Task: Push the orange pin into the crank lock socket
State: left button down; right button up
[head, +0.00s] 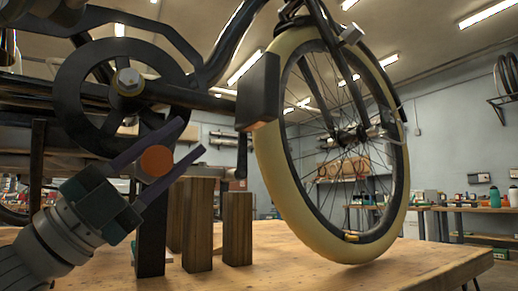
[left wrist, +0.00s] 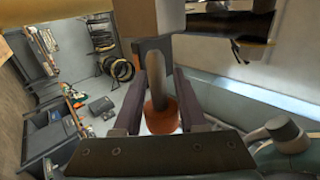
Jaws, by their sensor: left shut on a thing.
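The orange pin (head: 157,160) shows in the head view as a round orange head between the purple fingers of my left gripper (head: 191,138), just below the dark crank wheel (head: 68,89). In the left wrist view the pin (left wrist: 162,117) has a wide orange head and a grey-brown shaft. My left gripper (left wrist: 158,80) is shut on it, one finger on each side. The shaft points up toward a dark notched part (left wrist: 153,46). I cannot tell whether the tip is inside it. I cannot make out the lock socket clearly. My right gripper is not in view.
A black pedal (head: 258,92) sits on the crank arm right of the gripper. The large cream-tyred wheel (head: 275,170) stands further right. Wooden blocks (head: 238,230) and a dark post (head: 150,245) stand close below the gripper on the wooden table (head: 330,270). The table's front right is clear.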

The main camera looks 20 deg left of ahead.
aim_at(169, 153)
pick_arm(q)
jog(key=shift+w+a+b, duration=1.3)
jog(key=shift+w+a, duration=0.15)
jog(key=shift+a, duration=0.25)
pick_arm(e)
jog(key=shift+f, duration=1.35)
pick_arm(q)
jog(key=shift+c, duration=1.9)
grip_release()
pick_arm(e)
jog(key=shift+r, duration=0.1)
